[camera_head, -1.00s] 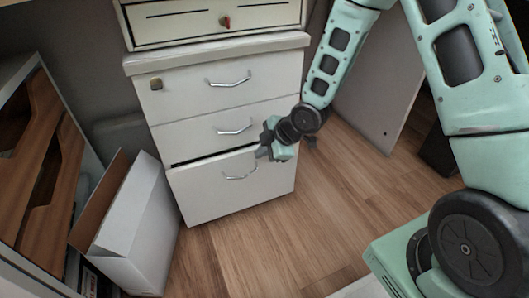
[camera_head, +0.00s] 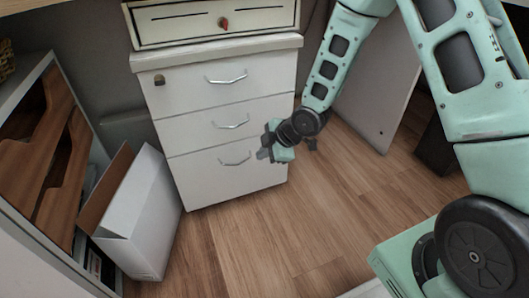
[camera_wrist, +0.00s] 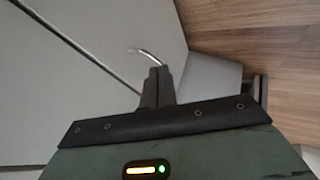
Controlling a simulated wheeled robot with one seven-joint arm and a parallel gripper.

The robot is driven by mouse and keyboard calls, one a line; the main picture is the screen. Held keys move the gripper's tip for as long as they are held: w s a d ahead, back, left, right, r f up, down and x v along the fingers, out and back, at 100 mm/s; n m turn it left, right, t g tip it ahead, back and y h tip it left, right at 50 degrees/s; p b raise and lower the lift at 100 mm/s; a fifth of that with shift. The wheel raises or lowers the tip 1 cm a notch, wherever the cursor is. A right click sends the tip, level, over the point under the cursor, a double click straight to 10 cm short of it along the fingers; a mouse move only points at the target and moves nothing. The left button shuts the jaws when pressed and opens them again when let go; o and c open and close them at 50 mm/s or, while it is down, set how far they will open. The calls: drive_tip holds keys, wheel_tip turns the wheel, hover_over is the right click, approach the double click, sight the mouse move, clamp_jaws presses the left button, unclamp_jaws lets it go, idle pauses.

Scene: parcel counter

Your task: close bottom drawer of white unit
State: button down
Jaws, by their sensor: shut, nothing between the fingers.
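The white drawer unit (camera_head: 160,103) stands at the back, with three drawers, each with a silver handle. Its bottom drawer (camera_head: 210,180) sits flush with the fronts above it in the head view, with only a thin seam along its top. My gripper (camera_head: 262,154) is shut and empty, at the right part of the bottom drawer front, near its handle (camera_head: 235,160). In the wrist view my shut fingers (camera_wrist: 156,75) point at the white bottom drawer front (camera_wrist: 115,35), and a handle (camera_wrist: 147,53) shows just beyond them. Whether the fingertips touch the front I cannot tell.
An open white carton (camera_head: 145,220) stands on the floor left of the unit, by a shelf with brown wooden pieces (camera_head: 40,140). A cash drawer with a red key (camera_head: 215,20) sits on top of the unit. A grey panel (camera_head: 375,90) stands to the right. The wooden floor (camera_head: 300,225) in front is clear.

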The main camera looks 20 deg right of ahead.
drive_tip(key=p+v, duration=0.5)
drive_tip(key=v, duration=0.4)
drive_tip(key=shift+r, duration=0.25)
drive_tip(key=s+a+r+m+g+h+p, duration=0.1)
drive_tip(key=s+a+r+m+p, duration=0.2)
drive_tip(key=r, duration=0.4)
drive_tip(key=s+a+r+m+g+h+p, duration=0.1)
drive_tip(key=s+a+r+p, duration=0.3)
drive_tip(key=r, duration=0.3)
drive_tip(key=s+a+r+m+g+h+p, duration=0.1)
drive_tip(key=s+a+r+m+g+p, duration=0.15)
drive_tip(key=s+r, duration=0.55)
drive_tip(key=s+a+r+m+g+h+p, duration=0.1)
drive_tip(key=s+a+r+m, duration=0.3)
drive_tip(key=s, duration=0.7)
wheel_tip(320, 180, up, 38)
drive_tip(key=d+n+p, duration=0.1)
drive_tip(key=d+p, duration=0.1)
drive_tip(key=p, duration=3.5)
drive_tip(key=shift+d+f+p, duration=0.25)
drive_tip(key=shift+p, duration=0.1)
drive_tip(key=shift+w, duration=0.1)
